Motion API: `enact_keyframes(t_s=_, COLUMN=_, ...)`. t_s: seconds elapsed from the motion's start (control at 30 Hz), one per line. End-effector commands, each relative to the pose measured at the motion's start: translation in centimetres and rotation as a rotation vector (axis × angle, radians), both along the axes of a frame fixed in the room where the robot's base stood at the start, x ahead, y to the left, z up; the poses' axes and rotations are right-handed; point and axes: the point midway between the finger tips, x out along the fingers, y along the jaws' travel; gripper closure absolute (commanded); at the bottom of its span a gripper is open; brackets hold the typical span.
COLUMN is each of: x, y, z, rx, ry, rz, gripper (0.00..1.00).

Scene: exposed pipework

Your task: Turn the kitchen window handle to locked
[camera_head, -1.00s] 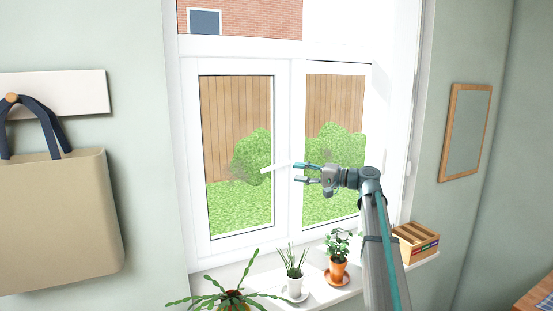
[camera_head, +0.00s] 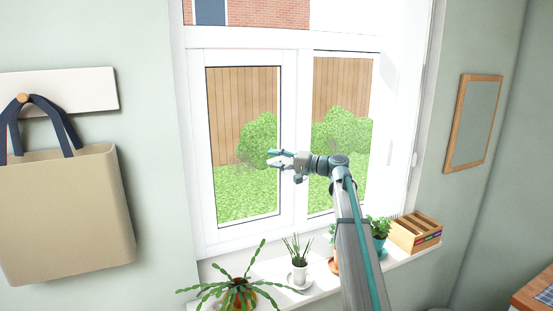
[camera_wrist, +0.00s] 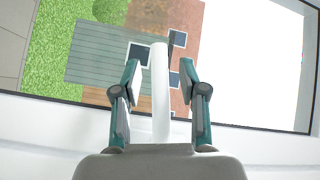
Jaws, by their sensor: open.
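The white window handle (camera_wrist: 160,100) shows in the wrist view as a long bar between the two fingers of my gripper (camera_wrist: 160,68). The fingers are open, with a visible gap to the bar on each side. In the head view my gripper (camera_head: 274,159) is at the middle upright of the white window frame (camera_head: 295,85), its fingers pointing left over the left pane. There the handle is mostly hidden by the gripper. Its angle now is hard to read in the head view.
Potted plants (camera_head: 299,268) stand on the sill below my arm, with a wooden crate (camera_head: 415,232) at the right end. A beige bag (camera_head: 65,215) hangs on the left wall. A framed panel (camera_head: 473,123) hangs on the right wall.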

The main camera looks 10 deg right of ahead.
Motion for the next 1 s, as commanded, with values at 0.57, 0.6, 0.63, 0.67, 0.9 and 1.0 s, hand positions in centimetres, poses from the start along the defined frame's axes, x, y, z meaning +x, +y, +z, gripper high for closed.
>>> enact_keyframes(t_s=0.57, x=-0.02, y=0.00, z=0.01, rx=0.000, ry=0.000, rz=0.000, gripper=1.00)
enact_keyframes(t_s=0.6, x=-0.02, y=0.00, z=0.01, rx=0.000, ry=0.000, rz=0.000, gripper=1.00)
enact_keyframes(t_s=0.63, x=-0.01, y=-0.01, z=0.01, rx=0.000, ry=0.000, rz=0.000, gripper=1.00)
enact_keyframes(t_s=0.67, x=-0.01, y=-0.01, z=0.01, rx=0.000, ry=0.000, rz=0.000, gripper=1.00)
enact_keyframes(t_s=0.9, x=0.00, y=0.16, z=-0.07, rx=-0.007, ry=-0.003, rz=0.002, gripper=1.00)
enact_keyframes(t_s=1.0, x=0.02, y=0.58, z=-0.23, rx=-0.025, ry=-0.008, rz=0.006, gripper=1.00)
